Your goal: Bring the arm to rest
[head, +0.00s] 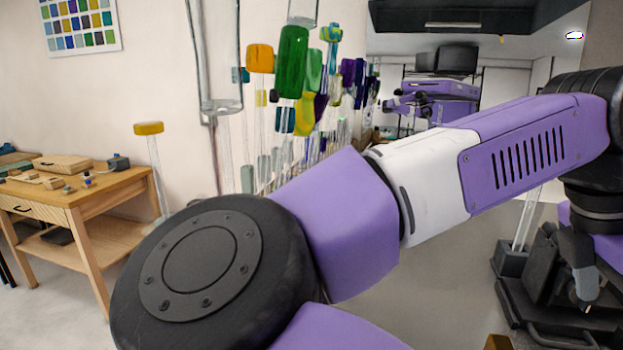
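My arm (345,225) fills the middle and right of the head view, in purple and white with large black joints. It rises from the bottom edge, bends at a big round black joint (210,270) and runs to a black wrist joint (592,190) at the right edge. The wrist turns downward there. A dark grey part below it at the right edge may belong to my gripper, but I cannot make out two fingers or anything held.
Clear glass rods with coloured blocks, such as a green one (292,62) and an orange one (260,58), stand close behind the arm. A yellow-topped rod (148,128) stands beside a wooden workbench (95,195) at left. Bare floor (440,290) shows below the forearm.

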